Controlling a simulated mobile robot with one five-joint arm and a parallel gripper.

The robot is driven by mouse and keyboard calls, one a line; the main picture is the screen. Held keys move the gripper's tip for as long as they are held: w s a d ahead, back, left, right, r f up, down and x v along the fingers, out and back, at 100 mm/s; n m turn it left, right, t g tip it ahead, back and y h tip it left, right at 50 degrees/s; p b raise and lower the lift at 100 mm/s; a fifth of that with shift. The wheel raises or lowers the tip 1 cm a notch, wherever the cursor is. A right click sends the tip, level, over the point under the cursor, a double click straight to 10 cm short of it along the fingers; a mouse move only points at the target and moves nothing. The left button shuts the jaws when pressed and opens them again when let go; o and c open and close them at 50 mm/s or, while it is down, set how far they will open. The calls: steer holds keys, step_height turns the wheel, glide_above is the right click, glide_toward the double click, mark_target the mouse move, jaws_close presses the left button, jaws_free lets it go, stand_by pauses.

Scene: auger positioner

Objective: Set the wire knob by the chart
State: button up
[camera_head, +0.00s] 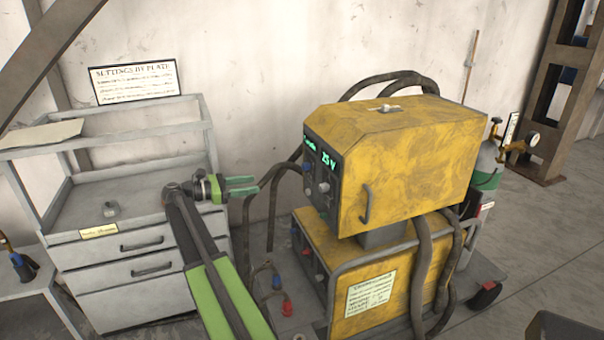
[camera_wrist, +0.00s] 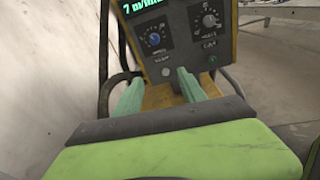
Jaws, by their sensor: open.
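The wire feeder (camera_head: 410,160) is a yellow box with a dark front panel, showing a green display reading about 25 V in the head view. In the wrist view its panel (camera_wrist: 182,42) has a green display (camera_wrist: 142,6) reading about 7 m/min. Below that is a blue-capped knob (camera_wrist: 154,40); a grey knob (camera_wrist: 209,20) is to its right. Their labels are too blurred to read. The chart (camera_head: 135,82), headed "SETTINGS BY PLATE", hangs on the wall; its rows are illegible. My gripper (camera_head: 256,188) is open and empty, left of the panel and apart from it.
A grey drawer cabinet (camera_head: 140,240) stands at left, under the chart. Cables (camera_head: 272,205) hang between cabinet and feeder. A yellow power source (camera_head: 380,285) with a label sits below the feeder. A gas cylinder (camera_head: 487,165) stands behind at right.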

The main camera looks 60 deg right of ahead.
steer(key=d+r+g, duration=0.1)
steer(key=d+r, duration=0.1)
glide_toward(303, 167)
steer(key=shift+n+h, duration=0.3)
steer(key=x, duration=0.9)
steer(key=shift+d+f, duration=0.2)
steer(key=shift+f, duration=0.2)
jaws_close()
steer(key=shift+d, duration=0.1)
